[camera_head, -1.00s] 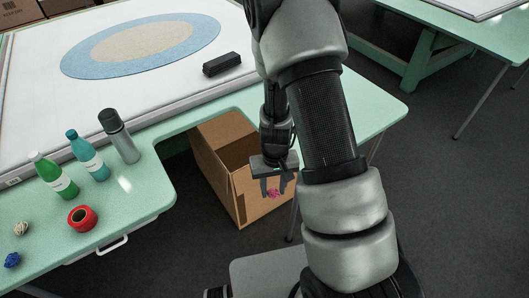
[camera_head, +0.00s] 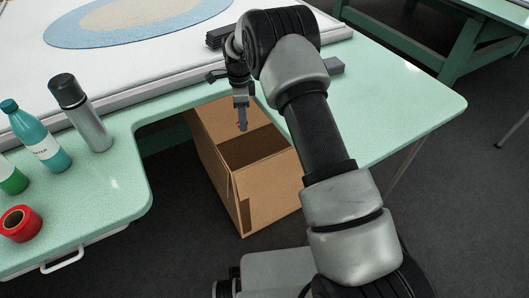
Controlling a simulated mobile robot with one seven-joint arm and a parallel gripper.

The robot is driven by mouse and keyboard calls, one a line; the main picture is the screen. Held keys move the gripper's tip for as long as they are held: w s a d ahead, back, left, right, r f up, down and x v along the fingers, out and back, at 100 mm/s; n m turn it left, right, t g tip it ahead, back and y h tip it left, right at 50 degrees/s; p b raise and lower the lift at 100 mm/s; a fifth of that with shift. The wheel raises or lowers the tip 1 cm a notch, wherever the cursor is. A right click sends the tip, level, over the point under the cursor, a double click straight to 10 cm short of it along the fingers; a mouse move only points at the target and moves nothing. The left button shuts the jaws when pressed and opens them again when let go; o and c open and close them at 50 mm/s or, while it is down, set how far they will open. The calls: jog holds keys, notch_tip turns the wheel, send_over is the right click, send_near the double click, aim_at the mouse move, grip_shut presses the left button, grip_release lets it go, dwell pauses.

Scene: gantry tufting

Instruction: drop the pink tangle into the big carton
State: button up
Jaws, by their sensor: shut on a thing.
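The big carton (camera_head: 272,193) is an open brown box on the floor in the notch of the green table, in the middle of the head view. My gripper (camera_head: 241,124) points down over the carton's far part, seen nearly edge-on. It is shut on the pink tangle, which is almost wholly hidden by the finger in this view. I cannot tell how high the fingertips are above the carton's rim. The part of the carton's inside that shows is dark, and I see nothing in it.
The green table (camera_head: 115,185) bears a grey flask (camera_head: 88,122), a teal bottle (camera_head: 40,140), a green bottle (camera_head: 10,178) and a red roll (camera_head: 18,223) on the left. A white frame with a blue and beige round rug (camera_head: 125,35) lies behind.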

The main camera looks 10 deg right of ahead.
jog(key=shift+w+a+f, duration=0.1)
jog(key=shift+w+f, duration=0.05)
jog(key=shift+w, duration=0.1)
jog(key=shift+f, duration=0.15)
jog(key=shift+f+b, duration=1.65)
jog(key=shift+f, duration=1.05)
jog(key=o, duration=1.1)
jog(key=shift+r, duration=0.1)
notch_tip(320, 180, up, 17)
jog(key=p, duration=0.4)
jog(key=shift+r, duration=0.15)
jog(key=shift+r, duration=0.1)
